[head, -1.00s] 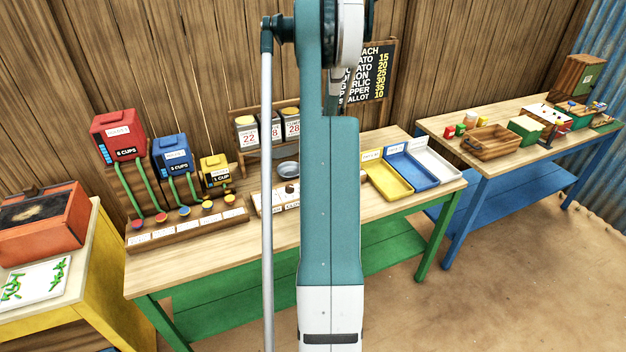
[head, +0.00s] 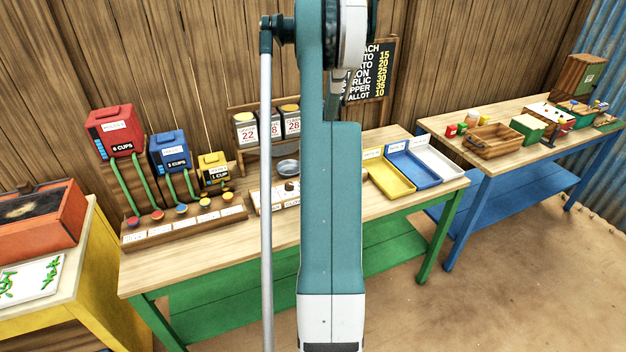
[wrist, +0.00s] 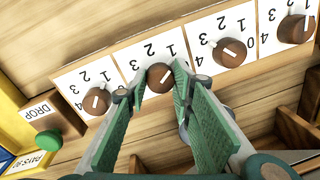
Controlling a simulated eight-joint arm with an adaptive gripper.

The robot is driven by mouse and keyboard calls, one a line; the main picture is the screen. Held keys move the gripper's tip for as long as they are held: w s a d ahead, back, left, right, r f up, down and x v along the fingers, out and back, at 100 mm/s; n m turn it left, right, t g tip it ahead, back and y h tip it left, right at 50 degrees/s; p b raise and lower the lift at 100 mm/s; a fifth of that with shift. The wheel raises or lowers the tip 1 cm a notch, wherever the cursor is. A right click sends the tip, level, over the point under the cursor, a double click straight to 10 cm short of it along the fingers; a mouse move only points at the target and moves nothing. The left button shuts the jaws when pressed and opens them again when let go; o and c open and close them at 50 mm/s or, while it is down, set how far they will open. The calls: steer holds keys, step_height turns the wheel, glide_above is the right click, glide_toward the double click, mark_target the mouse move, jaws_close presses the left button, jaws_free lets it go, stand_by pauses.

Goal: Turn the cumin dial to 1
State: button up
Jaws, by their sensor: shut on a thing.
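My gripper (wrist: 159,80) is shut on a round brown knob (wrist: 159,77) in the wrist view, one green-padded finger on each side of it. The knob has a white pointer line and sits on a white card (wrist: 149,52) with black digits. Similar dials sit on both sides of it: one at the left (wrist: 97,101) and two at the right (wrist: 229,52) (wrist: 294,29). No spice name is readable, so I cannot tell which dial is cumin. In the head view, the dial board (head: 254,197) is partly hidden by my arm, and my gripper is hidden there.
A green drop button (wrist: 47,145) is near the dial row. Red (head: 113,128), blue (head: 170,150) and yellow (head: 213,168) dispensers stand at the left of the table. Yellow (head: 388,188), blue (head: 425,178) and white (head: 449,168) trays lie at the right.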

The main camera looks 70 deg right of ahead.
steer(key=shift+n+b, duration=0.3)
steer(key=shift+n, duration=0.6)
steer(key=o, duration=0.9)
steer(key=shift+r, duration=0.1)
steer(key=shift+s+d+r, duration=0.1)
steer(key=shift+s+r, duration=0.05)
steer(key=shift+r, duration=1.8)
steer(key=shift+s+d+r, duration=0.1)
steer(key=shift+r, duration=1.9)
steer(key=shift+s+d+r, duration=0.1)
steer(key=shift+s+r, duration=0.05)
steer(key=shift+r, duration=1.8)
steer(key=shift+w+a, duration=0.1)
